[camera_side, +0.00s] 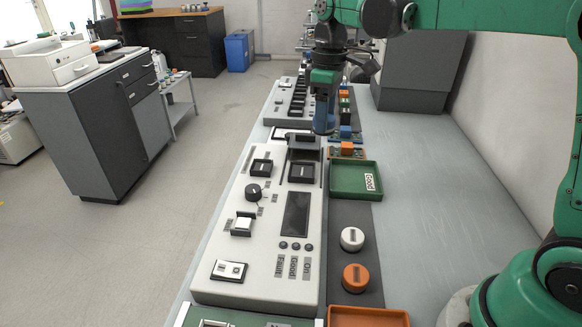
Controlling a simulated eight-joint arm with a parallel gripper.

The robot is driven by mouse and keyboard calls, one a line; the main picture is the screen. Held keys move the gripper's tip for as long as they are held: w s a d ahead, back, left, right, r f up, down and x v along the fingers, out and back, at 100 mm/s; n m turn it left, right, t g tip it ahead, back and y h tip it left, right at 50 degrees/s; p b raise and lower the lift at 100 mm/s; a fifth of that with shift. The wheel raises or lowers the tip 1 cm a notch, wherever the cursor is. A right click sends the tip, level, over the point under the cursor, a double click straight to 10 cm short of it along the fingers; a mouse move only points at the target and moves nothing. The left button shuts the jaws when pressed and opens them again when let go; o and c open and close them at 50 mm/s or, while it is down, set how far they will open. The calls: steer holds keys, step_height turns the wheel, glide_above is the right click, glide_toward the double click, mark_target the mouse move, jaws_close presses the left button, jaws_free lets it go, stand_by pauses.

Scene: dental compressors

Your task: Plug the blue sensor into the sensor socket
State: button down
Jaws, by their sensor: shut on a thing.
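My gripper (325,98) hangs over the far part of the white test panel (232,252), pointing down. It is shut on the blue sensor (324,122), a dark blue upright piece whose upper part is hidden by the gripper. The sensor is above and slightly behind a dark bracket (305,141) at the panel's far end. A black square socket (302,173) lies in front of that bracket, and another black square piece (261,167) is to its left. Their labels are too small to read, so I cannot tell which is the sensor socket.
A green tray (345,191) marked "good" stands right of the panel. A white round piece (352,239) and an orange one (356,278) are nearer, before an orange tray (368,316). Small blue (346,132) and orange (347,149) blocks are close to my gripper. The bench's right side is clear.

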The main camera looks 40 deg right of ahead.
mark_target(302, 172)
steer(key=shift+w+a+f, duration=0.25)
steer(key=shift+w+f, duration=0.4)
steer(key=shift+f, duration=0.9)
steer(key=shift+w+a+f, duration=0.2)
steer(key=shift+w+f, duration=0.45)
steer(key=shift+f, duration=0.9)
steer(key=shift+w+a+f, duration=0.25)
steer(key=shift+w+f, duration=0.4)
steer(key=shift+f, duration=0.9)
steer(key=shift+f, duration=0.95)
steer(key=shift+c, duration=0.5)
jaws_free()
steer(key=shift+a, duration=0.1)
step_height(302, 172, up, 7)
